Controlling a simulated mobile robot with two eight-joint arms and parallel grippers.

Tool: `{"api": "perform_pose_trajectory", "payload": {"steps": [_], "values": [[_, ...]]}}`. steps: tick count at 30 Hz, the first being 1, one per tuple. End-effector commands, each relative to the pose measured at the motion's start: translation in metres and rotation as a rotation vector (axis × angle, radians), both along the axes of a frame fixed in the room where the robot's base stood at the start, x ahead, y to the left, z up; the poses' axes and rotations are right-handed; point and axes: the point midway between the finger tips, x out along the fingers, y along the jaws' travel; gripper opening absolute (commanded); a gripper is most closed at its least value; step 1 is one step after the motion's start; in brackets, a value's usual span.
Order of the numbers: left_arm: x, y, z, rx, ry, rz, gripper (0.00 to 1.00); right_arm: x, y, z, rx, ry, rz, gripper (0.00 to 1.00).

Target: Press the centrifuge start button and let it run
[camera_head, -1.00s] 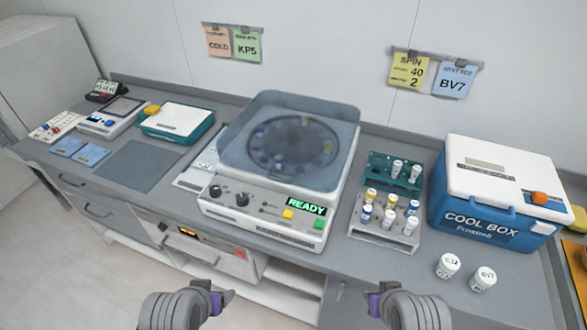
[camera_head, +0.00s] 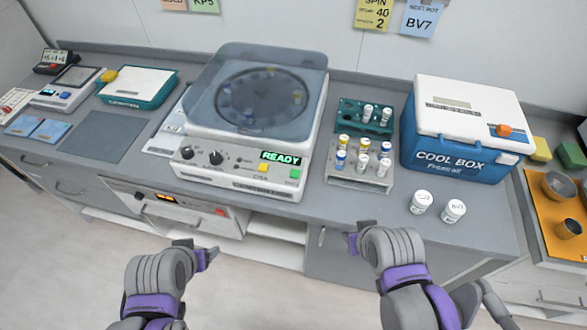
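The centrifuge (camera_head: 215,176) stands on the counter, left of the middle. Its clear lid (camera_head: 312,88) is down over the round rotor (camera_head: 262,98), where a few coloured tube caps show. The front panel has two dark knobs, a lit green display (camera_head: 281,158) reading READY, a yellow button (camera_head: 263,168) and a green button (camera_head: 295,174). My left gripper (camera_head: 212,256) is in front of the counter, below the centrifuge and apart from it. My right gripper (camera_head: 352,240) is in front of the counter, below the tube rack. The finger gaps of both grippers are hard to make out.
A grey tube rack (camera_head: 345,182) and a green rack (camera_head: 349,115) stand right of the centrifuge. Beyond are two white-capped jars (camera_head: 421,202) and a blue cool box (camera_head: 450,155). Notes on the wall show SPIN 40 2 and BV7.

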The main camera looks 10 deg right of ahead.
Motion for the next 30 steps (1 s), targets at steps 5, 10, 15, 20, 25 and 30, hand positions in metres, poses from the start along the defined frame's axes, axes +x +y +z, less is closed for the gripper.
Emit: {"api": "perform_pose_trajectory", "payload": {"steps": [5,10,15,20,25,30], "values": [[0.0,0.0,0.0,0.0,0.0,0.0,0.72,0.0,0.0,0.0,0.0,0.0,0.0,0.27],[0.0,0.0,0.0,0.0,0.0,0.0,0.72,0.0,0.0,0.0,0.0,0.0,0.0,0.27],[0.0,0.0,0.0,0.0,0.0,0.0,0.72,0.0,0.0,0.0,0.0,0.0,0.0,0.04],[0.0,0.0,0.0,0.0,0.0,0.0,0.72,0.0,0.0,0.0,0.0,0.0,0.0,0.0],[0.0,0.0,0.0,0.0,0.0,0.0,0.72,0.0,0.0,0.0,0.0,0.0,0.0,0.0],[0.0,0.0,0.0,0.0,0.0,0.0,0.72,0.0,0.0,0.0,0.0,0.0,0.0,0.0]]}}
